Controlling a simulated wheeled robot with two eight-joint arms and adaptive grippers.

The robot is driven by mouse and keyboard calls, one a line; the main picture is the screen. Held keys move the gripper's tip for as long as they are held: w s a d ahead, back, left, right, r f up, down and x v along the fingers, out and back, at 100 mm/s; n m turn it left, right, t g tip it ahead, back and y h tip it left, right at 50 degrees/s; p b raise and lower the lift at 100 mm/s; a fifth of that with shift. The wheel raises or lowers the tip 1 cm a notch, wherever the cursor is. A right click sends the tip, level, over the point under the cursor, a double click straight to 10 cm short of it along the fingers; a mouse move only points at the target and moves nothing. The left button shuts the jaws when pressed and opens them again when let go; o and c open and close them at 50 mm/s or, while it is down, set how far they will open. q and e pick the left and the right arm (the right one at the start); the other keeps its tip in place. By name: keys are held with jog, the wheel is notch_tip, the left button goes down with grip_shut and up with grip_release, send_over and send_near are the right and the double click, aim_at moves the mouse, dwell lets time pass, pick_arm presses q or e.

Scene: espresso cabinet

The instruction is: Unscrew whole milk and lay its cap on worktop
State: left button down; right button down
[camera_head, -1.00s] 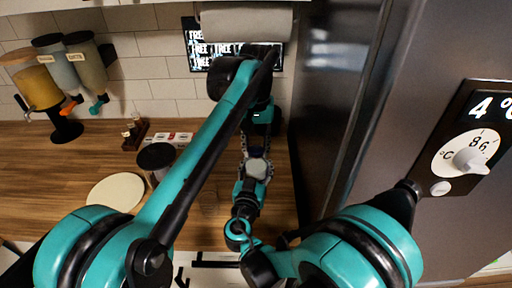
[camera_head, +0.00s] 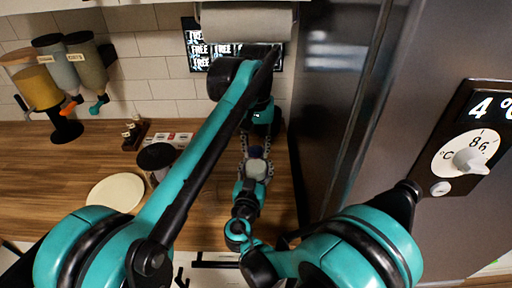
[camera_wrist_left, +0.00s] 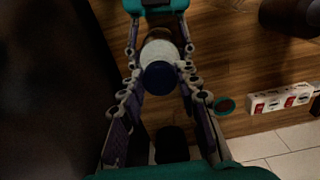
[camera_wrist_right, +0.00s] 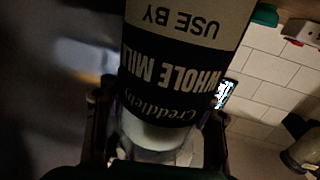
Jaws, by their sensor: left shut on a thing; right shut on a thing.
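The whole milk bottle (camera_head: 257,170) shows as a pale shape between my two grippers in the head view. Its "WHOLE MILK" label (camera_wrist_right: 165,75) reads upside down in the right wrist view. My right gripper (camera_head: 252,180) is shut on the bottle from the near side. The dark blue cap (camera_wrist_left: 158,77) lies between the fingertips of my left gripper (camera_wrist_left: 159,80), which comes from the far side and is shut on it. The pale bottle (camera_wrist_left: 160,50) is right behind the cap in that view. I cannot tell whether cap and bottle touch.
The wooden worktop (camera_head: 70,160) has free room at left. A round pale plate (camera_head: 115,193) and a dark-topped jar (camera_head: 156,157) stand there. Dispensers (camera_head: 85,65) hang at the back left. The steel fridge (camera_head: 345,90) closes off the right side.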

pick_arm(q)
jog(key=c, duration=1.1)
grip_release()
jog(key=shift+r, duration=0.1)
notch_tip(320, 180, up, 4)
jog(key=shift+r, duration=0.15)
jog(key=shift+c, duration=0.5)
jog(key=m, duration=0.2)
jog(key=r+m, duration=0.1)
jog(key=m, duration=0.3)
jog(key=shift+r, duration=0.4)
jog(key=m, duration=0.2)
jog(key=r+m, duration=0.1)
jog(key=m, duration=0.3)
jog(key=shift+r+m, duration=0.25)
jog(key=shift+m, duration=0.15)
jog(key=shift+f, duration=3.9)
